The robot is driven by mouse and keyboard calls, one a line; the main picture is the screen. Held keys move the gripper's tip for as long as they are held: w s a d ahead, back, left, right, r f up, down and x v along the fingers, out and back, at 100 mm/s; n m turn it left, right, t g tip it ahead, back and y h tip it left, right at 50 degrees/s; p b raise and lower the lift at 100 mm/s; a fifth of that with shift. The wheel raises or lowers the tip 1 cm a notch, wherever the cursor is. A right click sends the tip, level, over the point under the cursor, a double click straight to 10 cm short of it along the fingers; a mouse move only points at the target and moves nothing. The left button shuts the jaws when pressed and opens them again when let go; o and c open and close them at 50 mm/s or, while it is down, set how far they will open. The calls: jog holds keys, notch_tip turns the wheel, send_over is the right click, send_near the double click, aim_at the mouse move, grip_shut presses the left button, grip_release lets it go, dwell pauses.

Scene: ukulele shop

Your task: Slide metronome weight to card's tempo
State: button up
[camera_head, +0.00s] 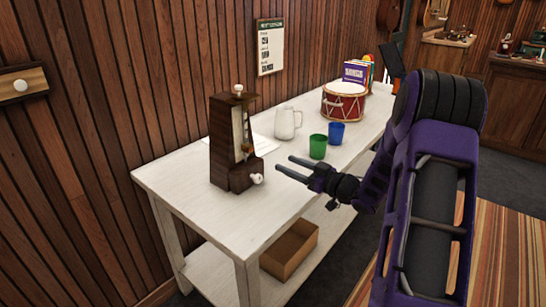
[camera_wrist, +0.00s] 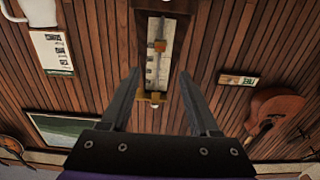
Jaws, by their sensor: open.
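The wooden metronome (camera_head: 222,151) stands upright at the near end of the white table, with its pale scale facing right. In the wrist view, which looks upside down, its pendulum rod carries a small orange-brown weight (camera_wrist: 159,46) in front of the scale. A brass piece (camera_wrist: 153,96) and a white knob sit at its top end. The wall card (camera_head: 270,46) hangs behind the table; its writing is too small to read, and it also shows in the wrist view (camera_wrist: 52,52). My gripper (camera_head: 284,163) is open and empty, just right of the metronome, fingers pointing towards it.
A white sheet (camera_head: 263,144) lies behind the metronome. A white pitcher (camera_head: 285,124), a green cup (camera_head: 317,147), a blue cup (camera_head: 337,133) and a red drum (camera_head: 343,103) stand farther along the table (camera_head: 185,196). A cardboard box (camera_head: 290,248) sits on the lower shelf. The table's near end is clear.

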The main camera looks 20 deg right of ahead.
jog(key=v, duration=0.3)
jog(key=shift+s+d, duration=0.15)
jog(key=shift+s, duration=0.1)
